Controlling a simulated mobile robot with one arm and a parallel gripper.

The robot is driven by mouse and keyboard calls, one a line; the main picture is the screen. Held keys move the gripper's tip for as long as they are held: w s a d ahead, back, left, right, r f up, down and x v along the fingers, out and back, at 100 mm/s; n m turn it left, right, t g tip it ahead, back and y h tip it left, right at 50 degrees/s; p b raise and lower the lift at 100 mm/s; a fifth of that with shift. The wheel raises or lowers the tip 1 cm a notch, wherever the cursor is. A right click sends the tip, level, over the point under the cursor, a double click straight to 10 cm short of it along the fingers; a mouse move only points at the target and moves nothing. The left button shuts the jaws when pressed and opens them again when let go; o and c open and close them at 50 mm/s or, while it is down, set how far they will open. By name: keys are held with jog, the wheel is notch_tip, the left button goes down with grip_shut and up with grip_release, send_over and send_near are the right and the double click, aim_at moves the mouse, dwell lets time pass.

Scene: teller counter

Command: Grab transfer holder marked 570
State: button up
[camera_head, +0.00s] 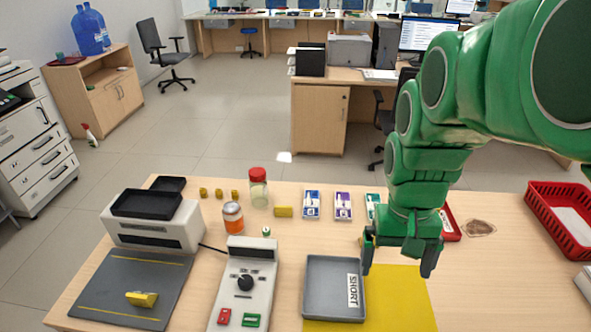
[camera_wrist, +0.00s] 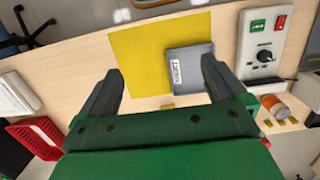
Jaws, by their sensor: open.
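Three small upright-looking holders stand in a row at the back of the counter in the head view: a blue one (camera_head: 312,205), a purple one (camera_head: 343,206) and a green one (camera_head: 374,207), partly hidden by my arm. A red item (camera_head: 450,224) shows beside my arm. No marking 570 is legible on any of them. My gripper (camera_head: 399,266) is open and empty, pointing down over the yellow mat (camera_head: 400,312), in front of the holders. Its spread fingers also show in the wrist view (camera_wrist: 160,68); the holders cannot be made out there.
A grey tray labelled SHORT (camera_head: 322,290) lies left of my gripper. A control box (camera_head: 243,290), orange-labelled jar (camera_head: 233,217), red-lidded jar (camera_head: 258,188) and black-topped machine (camera_head: 152,220) stand further left. A red basket (camera_head: 570,218) is at right. Bare counter lies between mat and basket.

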jog(key=w+a+f, duration=0.1)
jog(key=w+a, duration=0.1)
jog(key=w, duration=0.6)
jog(key=w+a+f, duration=0.1)
jog(key=w+a, duration=0.1)
jog(key=w, duration=0.7)
jog(key=t, duration=0.1)
send_over(283, 207)
jog(key=shift+n, duration=0.3)
jog(key=f, duration=2.2)
jog(key=shift+w+a+f, duration=0.25)
jog(key=shift+w+f, duration=0.05)
jog(key=shift+f, duration=0.05)
jog(key=shift+w+a+f, duration=0.1)
jog(key=shift+a+f, duration=0.05)
jog(key=shift+f, duration=0.95)
jog(key=f, duration=0.5)
jog(key=shift+w+d, duration=0.1)
jog(key=shift+d, duration=0.3)
jog(key=shift+f, duration=0.55)
jog(key=c, duration=1.1)
